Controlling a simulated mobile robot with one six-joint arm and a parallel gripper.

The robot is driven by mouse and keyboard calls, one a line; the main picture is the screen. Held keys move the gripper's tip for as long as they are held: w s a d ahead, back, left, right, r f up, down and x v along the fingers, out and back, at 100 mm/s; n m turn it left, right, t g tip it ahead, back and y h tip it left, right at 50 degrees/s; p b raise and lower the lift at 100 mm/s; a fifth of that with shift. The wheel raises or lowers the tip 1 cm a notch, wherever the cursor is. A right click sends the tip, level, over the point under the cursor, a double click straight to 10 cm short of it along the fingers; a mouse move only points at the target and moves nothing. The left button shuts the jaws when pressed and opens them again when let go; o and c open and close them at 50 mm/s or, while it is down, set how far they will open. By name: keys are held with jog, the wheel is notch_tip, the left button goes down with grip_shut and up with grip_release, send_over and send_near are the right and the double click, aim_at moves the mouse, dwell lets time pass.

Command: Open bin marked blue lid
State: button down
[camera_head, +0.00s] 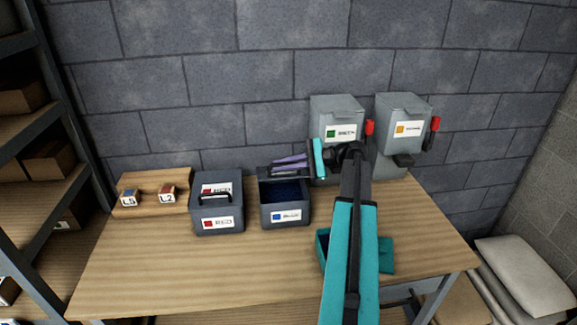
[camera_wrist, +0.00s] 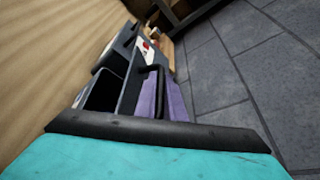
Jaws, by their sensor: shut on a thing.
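The bin marked blue (camera_head: 285,216) is a dark grey box with a blue-square label, standing on the table in the head view. Its top is open and its dark inside shows. My gripper (camera_head: 280,165) reaches over it from the right, with purple fingers. It is shut on the black handle (camera_wrist: 158,82) of the blue bin's lid (camera_wrist: 129,82). The lid is a dark grey panel beside the open bin mouth in the wrist view. It is raised at the bin's back; its exact tilt is hard to tell, as my fingers partly cover it.
A bin marked red (camera_head: 217,213), with its lid down, stands just left. Two grey wall boxes (camera_head: 338,115) (camera_head: 404,112) with red levers hang behind. A teal tray (camera_head: 386,256) lies partly behind my arm. The table (camera_head: 180,270) is bare in front.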

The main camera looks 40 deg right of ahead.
jog(key=shift+d, duration=0.1)
jog(key=c, duration=2.3)
grip_release()
jog(key=shift+o, duration=0.9)
jog(key=shift+s, duration=0.2)
jog(key=shift+w, duration=0.15)
jog(key=b+v, duration=0.4)
jog(key=v, duration=1)
jog(key=shift+b, duration=0.35)
jog(key=shift+o, duration=0.2)
